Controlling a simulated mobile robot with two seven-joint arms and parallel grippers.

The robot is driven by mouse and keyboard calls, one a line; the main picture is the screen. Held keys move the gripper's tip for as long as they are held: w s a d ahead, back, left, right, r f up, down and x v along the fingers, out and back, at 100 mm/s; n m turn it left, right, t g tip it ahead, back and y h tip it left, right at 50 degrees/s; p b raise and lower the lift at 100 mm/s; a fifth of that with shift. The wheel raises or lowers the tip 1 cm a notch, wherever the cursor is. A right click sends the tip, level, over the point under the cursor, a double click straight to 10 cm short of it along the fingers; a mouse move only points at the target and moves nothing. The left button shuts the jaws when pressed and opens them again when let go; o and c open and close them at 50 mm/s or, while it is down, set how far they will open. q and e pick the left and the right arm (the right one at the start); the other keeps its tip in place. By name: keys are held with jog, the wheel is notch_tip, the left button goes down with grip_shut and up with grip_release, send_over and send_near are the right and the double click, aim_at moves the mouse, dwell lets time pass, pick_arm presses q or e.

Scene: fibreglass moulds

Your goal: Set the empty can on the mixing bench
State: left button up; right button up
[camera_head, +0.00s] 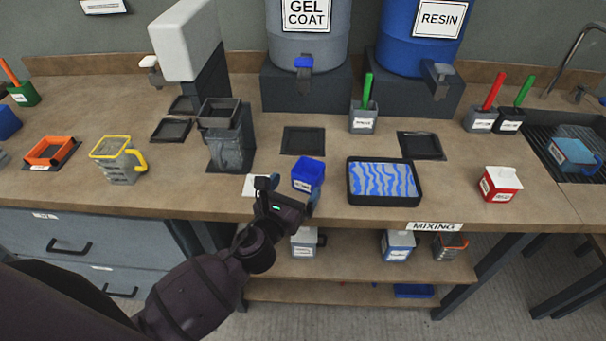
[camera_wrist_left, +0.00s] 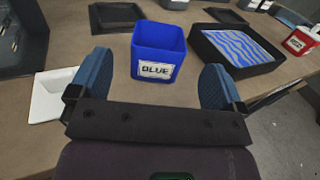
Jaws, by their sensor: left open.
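The mixing bench (camera_head: 370,215) has a brown top and a MIXING label on its front edge. A blue open-topped square container (camera_head: 307,174) stands near the front edge; its label reads BLUE in the left wrist view (camera_wrist_left: 160,50). Its inside looks empty there, but I cannot tell whether it is the task's can. My left gripper (camera_head: 289,190) is open just in front of it. In the left wrist view the two blue fingers (camera_wrist_left: 157,84) lie left and right of the container, apart from it. My right gripper is not in view.
A black tray with blue wavy contents (camera_head: 384,200) lies right of the container. A white tile (camera_head: 254,187) lies left of it. Several containers sit on the lower shelf (camera_head: 340,268).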

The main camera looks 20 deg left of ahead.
pick_arm(q)
jog(key=s, duration=0.4)
jog(key=shift+s+a, duration=0.2)
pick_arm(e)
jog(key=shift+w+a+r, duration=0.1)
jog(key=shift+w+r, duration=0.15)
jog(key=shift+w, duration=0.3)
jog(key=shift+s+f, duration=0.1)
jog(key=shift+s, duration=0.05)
